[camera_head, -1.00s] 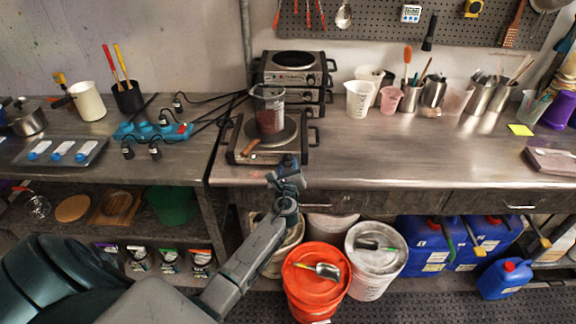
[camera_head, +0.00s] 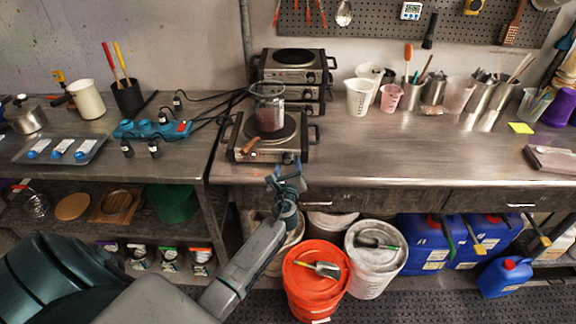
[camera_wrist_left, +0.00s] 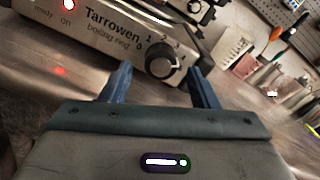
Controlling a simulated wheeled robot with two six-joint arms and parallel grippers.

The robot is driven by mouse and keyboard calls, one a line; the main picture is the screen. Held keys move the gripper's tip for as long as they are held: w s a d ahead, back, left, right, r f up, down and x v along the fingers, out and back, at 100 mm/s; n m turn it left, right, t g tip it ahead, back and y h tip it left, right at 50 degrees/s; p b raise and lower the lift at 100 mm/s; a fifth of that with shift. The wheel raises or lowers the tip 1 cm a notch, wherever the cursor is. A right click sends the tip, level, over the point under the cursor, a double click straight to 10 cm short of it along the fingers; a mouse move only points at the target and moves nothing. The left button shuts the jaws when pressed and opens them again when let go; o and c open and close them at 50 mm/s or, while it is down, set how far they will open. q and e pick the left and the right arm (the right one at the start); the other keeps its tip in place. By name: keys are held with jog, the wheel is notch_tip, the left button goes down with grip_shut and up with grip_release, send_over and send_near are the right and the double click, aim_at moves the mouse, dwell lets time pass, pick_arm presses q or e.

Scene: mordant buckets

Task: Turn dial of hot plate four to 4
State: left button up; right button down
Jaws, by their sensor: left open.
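The front hot plate (camera_head: 240,155) stands near the bench's front edge. A glass beaker (camera_head: 268,95) with dark red contents is on its ring. Its dial (camera_head: 289,158) is at the right of its front panel. In the left wrist view, the black dial (camera_wrist_left: 163,62) sits beside "Tarrowen boiling ring" lettering, with small numbers around it; the exact setting is hard to read. A red lamp is lit at the panel's left. My left gripper (camera_head: 288,178) is open just in front of the dial. Its blue fingers (camera_wrist_left: 160,85) are either side of the dial, apart from it. My right gripper is not in view.
Stacked hot plates (camera_head: 290,75) stand behind. A blue power strip (camera_head: 150,130) with cables is at left.

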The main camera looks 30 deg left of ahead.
pick_arm(q)
jog(key=b+v, duration=0.1)
jog(key=v, duration=0.8)
jog(key=shift+s, duration=0.1)
jog(key=s+d+f+n+g+h, duration=0.1)
jog(key=s+f+n+g+h, duration=0.3)
jog(key=f, duration=0.8)
jog(key=s+d+f+n, duration=0.1)
jog(key=s+f+n, duration=0.1)
jog(key=s+f, duration=0.65)
jog(key=s+d+f+n+g+h, duration=0.1)
jog(key=s+f+n+g+h, duration=0.15)
jog(key=f, duration=1.15)
jog(key=s+f+n+g, duration=0.2)
jog(key=s+f+n, duration=0.3)
jog(key=s, duration=0.7)
jog(key=s+d+f+n+g+h, duration=0.1)
jog(key=s+f+n+g, duration=0.2)
jog(key=s+f, duration=0.6)
jog(key=s+d+f+n+g+h+b, duration=0.1)
jog(key=s+f+n, duration=0.5)
jog(key=s, duration=1)
jog(key=shift+d+f+n+g, duration=0.25)
jog(key=shift+f+n+g, duration=0.15)
jog(key=shift+n+g, duration=0.5)
